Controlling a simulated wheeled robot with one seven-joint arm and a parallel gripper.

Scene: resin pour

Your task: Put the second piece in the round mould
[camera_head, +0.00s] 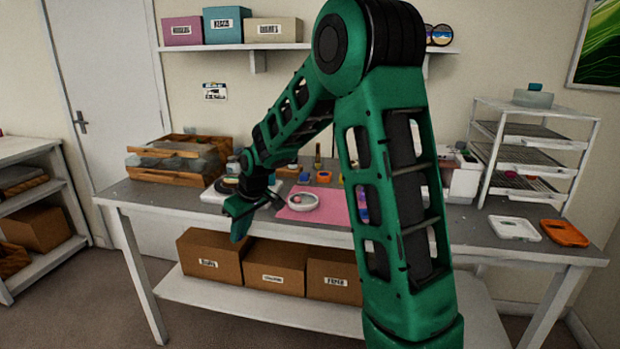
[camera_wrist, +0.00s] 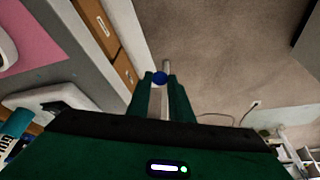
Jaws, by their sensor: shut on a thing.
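My gripper (camera_head: 240,226) is just off the front edge of the table in the head view, pointing down, left of the round mould. In the wrist view my gripper (camera_wrist: 160,80) is shut on a small dark blue round piece (camera_wrist: 160,77) at its fingertips. The piece cannot be made out in the head view. The round mould (camera_head: 303,201), a pale ring-like dish, lies on the pink mat (camera_head: 330,212). Something is inside it, too small to make out. The gripper is apart from the mould.
A white flat device (camera_head: 212,194) and wooden trays (camera_head: 165,165) stand left on the table (camera_head: 460,228). Small pots and bottles line the back of the mat. A wire rack (camera_head: 490,150), a white tray (camera_head: 514,228) and an orange tray (camera_head: 565,232) are right. Cardboard boxes (camera_head: 275,265) sit below.

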